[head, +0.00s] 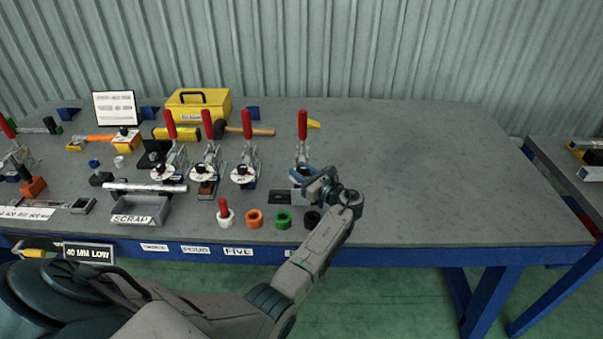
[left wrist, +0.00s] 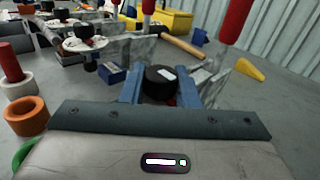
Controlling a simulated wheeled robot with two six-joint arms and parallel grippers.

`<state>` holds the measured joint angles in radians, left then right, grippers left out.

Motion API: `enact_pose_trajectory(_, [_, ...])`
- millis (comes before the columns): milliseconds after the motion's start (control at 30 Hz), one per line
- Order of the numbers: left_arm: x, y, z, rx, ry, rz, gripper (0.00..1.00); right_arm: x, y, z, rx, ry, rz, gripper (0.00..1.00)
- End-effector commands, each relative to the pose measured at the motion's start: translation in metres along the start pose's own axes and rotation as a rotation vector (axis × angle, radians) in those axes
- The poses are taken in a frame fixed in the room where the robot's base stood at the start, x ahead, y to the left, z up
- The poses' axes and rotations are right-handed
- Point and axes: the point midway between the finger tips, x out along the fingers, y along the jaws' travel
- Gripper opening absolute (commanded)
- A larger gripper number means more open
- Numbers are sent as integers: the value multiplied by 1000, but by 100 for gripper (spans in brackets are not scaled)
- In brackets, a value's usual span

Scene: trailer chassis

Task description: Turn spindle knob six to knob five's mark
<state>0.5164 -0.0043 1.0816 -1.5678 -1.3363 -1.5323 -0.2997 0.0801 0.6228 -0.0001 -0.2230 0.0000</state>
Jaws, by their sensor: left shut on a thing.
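In the left wrist view, spindle knob six (left wrist: 160,83) is a black round knob with a white mark on top. My left gripper (left wrist: 162,88) is shut on it, one blue finger on each side. In the head view my left gripper (head: 308,181) is at the rightmost red-handled clamp, and it hides most of knob six. Knob five (head: 243,171) is dark above a white dial, on the clamp to the left. It also shows in the left wrist view (left wrist: 76,31), where its mark is too small to read. My right gripper is not in view.
A red-pegged white ring (head: 225,216), an orange ring (head: 254,218), a green ring (head: 283,219) and a black ring (head: 312,218) stand along the front. Other red-handled clamps stand left. A grey scrap tray (head: 135,209) is front left. The table's right side is clear.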

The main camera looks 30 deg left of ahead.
Motion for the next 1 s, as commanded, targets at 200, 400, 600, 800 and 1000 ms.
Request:
enact_pose_trajectory(200, [1, -1, 2, -3, -2, -1, 6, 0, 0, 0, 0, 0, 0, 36])
enact_pose_trajectory(400, [1, 0, 2, -2, -2, -1, 49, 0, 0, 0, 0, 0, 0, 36])
enact_pose_trajectory(600, [0, 0, 1, -1, -1, -1, 49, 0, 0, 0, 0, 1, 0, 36])
enact_pose_trajectory(800, [-14, 0, -2, -2, 2, -2, 49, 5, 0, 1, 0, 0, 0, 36])
enact_pose_trajectory(1000, [-54, 0, -4, -3, 3, -3, 49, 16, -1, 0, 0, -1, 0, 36])
